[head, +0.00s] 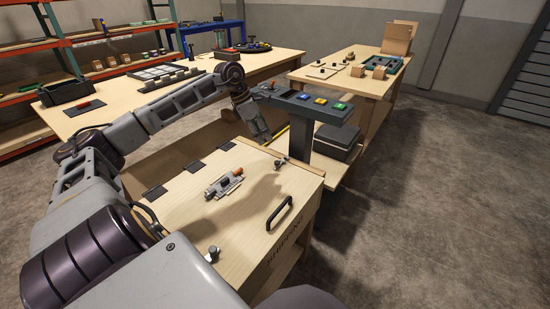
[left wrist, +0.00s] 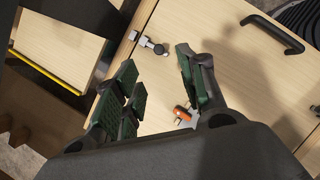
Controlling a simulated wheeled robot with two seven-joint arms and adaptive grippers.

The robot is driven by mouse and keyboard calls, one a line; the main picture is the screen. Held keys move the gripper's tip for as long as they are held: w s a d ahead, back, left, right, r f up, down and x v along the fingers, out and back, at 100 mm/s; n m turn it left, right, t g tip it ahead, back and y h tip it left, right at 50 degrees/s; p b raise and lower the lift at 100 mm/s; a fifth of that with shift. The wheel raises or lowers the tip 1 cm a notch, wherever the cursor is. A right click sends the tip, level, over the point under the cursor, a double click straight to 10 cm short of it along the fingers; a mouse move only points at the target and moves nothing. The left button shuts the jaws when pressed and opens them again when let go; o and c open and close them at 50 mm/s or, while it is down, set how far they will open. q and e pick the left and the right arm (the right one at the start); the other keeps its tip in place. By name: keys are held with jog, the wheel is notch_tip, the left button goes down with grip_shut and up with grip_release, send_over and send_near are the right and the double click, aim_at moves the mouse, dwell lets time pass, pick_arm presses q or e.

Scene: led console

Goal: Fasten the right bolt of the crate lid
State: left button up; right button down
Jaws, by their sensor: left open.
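The wooden crate lid (head: 185,215) lies flat and closed, with a black handle (head: 279,213) near its front edge. The right bolt (head: 282,161) is a small metal fitting at the lid's far right edge. In the left wrist view the bolt (left wrist: 148,43) shows a pale bracket and dark knob, just beyond my fingertips. My left gripper (head: 264,138) points down near that edge. Its green-padded fingers (left wrist: 157,66) are apart, with nothing between them; contact with the bolt cannot be seen. Whether the bolt is engaged cannot be told. My right gripper is not in view.
An orange-tipped latch (head: 223,184) sits mid-lid, and another bolt (head: 212,253) near the close edge. A grey console (head: 310,104) with coloured buttons stands right behind the crate. A grey box (head: 337,142) is beside it. Open floor lies to the right.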

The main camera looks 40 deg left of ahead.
pick_arm(q)
jog(key=shift+s+a+r, duration=0.15)
jog(key=shift+a, duration=0.2)
jog(key=b, duration=0.2)
send_near(277, 162)
jog(key=x, duration=0.7)
jog(key=shift+w+d+f, duration=0.15)
jog(key=shift+w+f, duration=0.05)
jog(key=shift+f, duration=0.4)
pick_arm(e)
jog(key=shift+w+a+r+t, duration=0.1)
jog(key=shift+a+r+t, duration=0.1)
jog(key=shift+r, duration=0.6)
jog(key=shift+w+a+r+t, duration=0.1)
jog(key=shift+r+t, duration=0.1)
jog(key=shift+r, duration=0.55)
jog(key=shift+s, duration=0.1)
pick_arm(q)
grip_shut()
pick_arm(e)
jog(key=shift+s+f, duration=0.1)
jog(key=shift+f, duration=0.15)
